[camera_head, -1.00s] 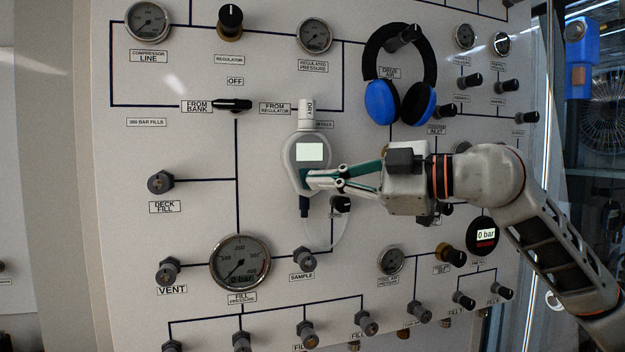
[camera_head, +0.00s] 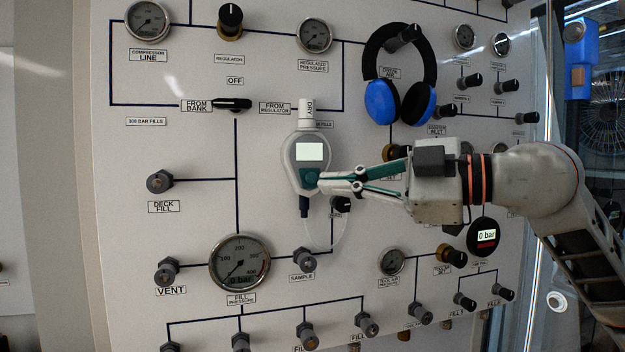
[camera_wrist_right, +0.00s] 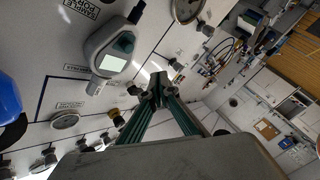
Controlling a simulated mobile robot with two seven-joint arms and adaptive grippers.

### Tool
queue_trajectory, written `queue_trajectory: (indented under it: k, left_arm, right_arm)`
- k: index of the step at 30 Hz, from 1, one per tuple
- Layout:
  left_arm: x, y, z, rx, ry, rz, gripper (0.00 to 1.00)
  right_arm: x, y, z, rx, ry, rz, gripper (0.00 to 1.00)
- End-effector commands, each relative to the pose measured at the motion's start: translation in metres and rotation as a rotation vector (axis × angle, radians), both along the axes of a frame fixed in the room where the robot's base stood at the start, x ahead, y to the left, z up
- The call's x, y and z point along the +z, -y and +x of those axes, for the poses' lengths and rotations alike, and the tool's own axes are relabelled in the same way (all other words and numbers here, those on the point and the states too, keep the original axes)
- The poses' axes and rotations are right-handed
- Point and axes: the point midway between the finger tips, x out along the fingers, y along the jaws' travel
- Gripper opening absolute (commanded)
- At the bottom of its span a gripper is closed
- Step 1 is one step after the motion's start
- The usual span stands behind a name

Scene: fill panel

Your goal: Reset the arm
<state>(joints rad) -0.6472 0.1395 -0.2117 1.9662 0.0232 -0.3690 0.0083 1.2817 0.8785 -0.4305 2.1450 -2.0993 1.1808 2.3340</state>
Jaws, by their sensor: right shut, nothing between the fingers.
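My right gripper (camera_head: 322,182) reaches in from the right in the head view. Its green and white fingers are closed together with nothing between them. The tips are just right of the green button area of a handheld meter (camera_head: 310,153) with a pale screen, which hangs on the panel. I cannot tell whether the tips touch it. In the right wrist view, the closed fingertips (camera_wrist_right: 157,88) stand apart from the meter (camera_wrist_right: 112,55) in the picture. My left gripper is not in view.
The fill panel (camera_head: 200,140) carries several knobs and gauges, including the fill pressure gauge (camera_head: 240,262) below left. Blue and black headphones (camera_head: 382,100) hang above my right gripper. A round 0 bar display (camera_head: 486,236) is below my right arm. A clear tube loops under the meter.

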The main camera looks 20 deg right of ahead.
Motion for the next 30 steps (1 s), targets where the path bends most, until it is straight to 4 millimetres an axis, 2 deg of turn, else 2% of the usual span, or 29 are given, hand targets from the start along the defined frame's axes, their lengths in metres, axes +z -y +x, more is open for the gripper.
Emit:
queue_trajectory:
  k: [5,8,15,19,22,26,29,30]
  left_arm:
    - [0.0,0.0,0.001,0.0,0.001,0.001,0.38]
    - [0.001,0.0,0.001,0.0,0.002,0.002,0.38]
    - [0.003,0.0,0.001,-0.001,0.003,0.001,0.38]
    - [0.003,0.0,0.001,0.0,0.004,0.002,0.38]
    - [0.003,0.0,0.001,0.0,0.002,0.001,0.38]
    - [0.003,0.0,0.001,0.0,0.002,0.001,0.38]
    - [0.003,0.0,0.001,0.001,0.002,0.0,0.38]
    - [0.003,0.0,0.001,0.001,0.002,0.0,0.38]
  right_arm:
    - [-0.002,-0.001,0.0,0.005,-0.002,0.0,0.0]
    - [-0.018,-0.013,0.001,0.061,-0.008,-0.001,0.0]
    - [-0.091,-0.063,-0.007,0.327,0.008,0.101,0.0]
    - [-0.122,-0.076,-0.01,0.406,0.042,0.234,0.0]
    - [-0.147,-0.078,-0.007,0.412,0.06,0.355,0.0]
    - [-0.184,-0.07,0.004,0.344,0.07,0.512,0.0]
    - [-0.221,-0.057,0.016,0.243,0.059,0.615,0.0]
    - [-0.239,-0.051,0.02,0.192,0.048,0.65,0.0]
